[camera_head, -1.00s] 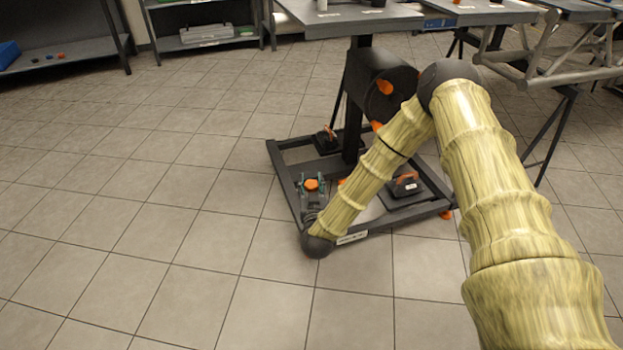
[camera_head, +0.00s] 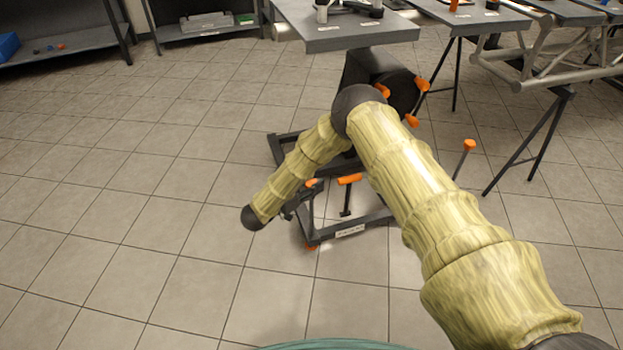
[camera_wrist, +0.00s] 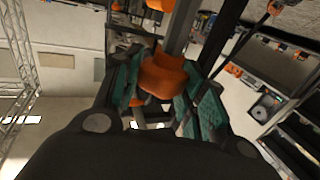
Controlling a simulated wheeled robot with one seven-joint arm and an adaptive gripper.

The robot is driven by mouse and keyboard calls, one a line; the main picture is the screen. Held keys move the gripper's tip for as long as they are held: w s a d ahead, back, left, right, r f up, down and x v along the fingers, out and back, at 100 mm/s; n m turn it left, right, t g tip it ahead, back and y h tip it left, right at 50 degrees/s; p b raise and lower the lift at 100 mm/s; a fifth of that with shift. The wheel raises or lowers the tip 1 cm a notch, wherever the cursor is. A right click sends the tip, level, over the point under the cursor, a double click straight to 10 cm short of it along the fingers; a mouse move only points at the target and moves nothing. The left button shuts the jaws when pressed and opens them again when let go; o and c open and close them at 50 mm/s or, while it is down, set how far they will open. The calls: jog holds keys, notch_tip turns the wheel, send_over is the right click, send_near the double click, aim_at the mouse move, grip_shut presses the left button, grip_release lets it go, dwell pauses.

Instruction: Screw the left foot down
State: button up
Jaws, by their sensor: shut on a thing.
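An orange knob (camera_wrist: 163,75) sits between the teal finger pads of my gripper (camera_wrist: 158,92) in the wrist view, and the gripper is shut on it. In the head view, an orange knob (camera_head: 311,183) shows beside my gripper (camera_head: 300,196), at the front left corner of a black base frame (camera_head: 377,218). My wrist partly hides this corner. A small orange part (camera_head: 312,246) lies low under the front left corner. Whether the knob belongs to the left foot cannot be told for certain.
An orange T-handle (camera_head: 350,179) stands in the frame's middle. An orange-topped black rod (camera_head: 469,146) stands to the right. A black drum (camera_head: 400,85) with orange knobs is under a grey table (camera_head: 345,35). Tiled floor (camera_head: 130,250) is free at left and front.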

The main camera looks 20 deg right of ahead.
jog(key=m+g, duration=0.1)
jog(key=g, duration=0.1)
jog(key=m+g+h+p, duration=0.1)
jog(key=m+g, duration=0.1)
jog(key=g, duration=0.1)
jog(key=shift+w+r, duration=0.15)
jog(key=shift+m+g, duration=1.9)
jog(key=shift+g, duration=0.9)
jog(key=shift+d+g, duration=0.1)
jog(key=shift+g, duration=0.2)
jog(key=o, duration=1)
jog(key=shift+a, duration=0.65)
jog(key=shift+v, duration=5.4)
